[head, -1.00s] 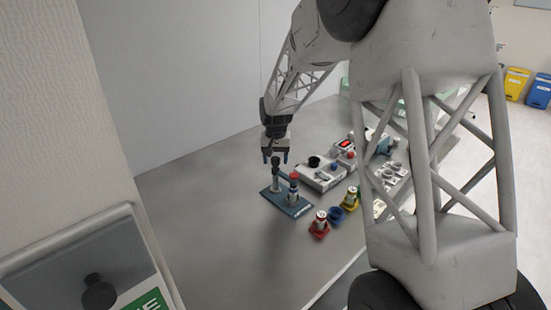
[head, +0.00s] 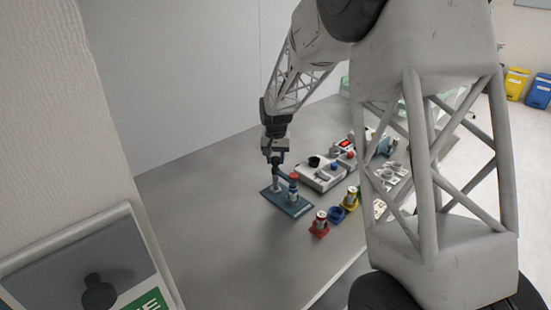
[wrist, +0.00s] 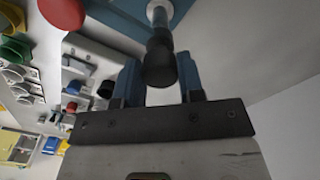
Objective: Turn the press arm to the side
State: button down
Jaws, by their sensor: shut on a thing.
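The press has a blue base plate (head: 290,207) on the grey table. A grey post (head: 276,184) rises from it, and beside it stands a part with a red top (head: 293,175). A short blue arm seems to join the two at the top; its exact line is hard to make out. My gripper (head: 273,160) is over the grey post from above. In the wrist view, the black knob (wrist: 160,62) on the post sits between my two blue fingers, and the gripper is shut on it. The knob is hidden in the head view.
A white device (head: 322,176) with buttons stands right of the press. A red holder (head: 319,230), a blue cup (head: 336,215) and a yellow holder (head: 350,203) stand near the front edge. The table left of the press is clear. The wall is behind.

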jog(key=m, duration=0.3)
jog(key=shift+m, duration=0.3)
jog(key=m, duration=0.8)
jog(key=shift+r+m, duration=0.1)
jog(key=shift+m, duration=1.8)
jog(key=c, duration=0.7)
grip_release()
jog(key=shift+c, duration=0.2)
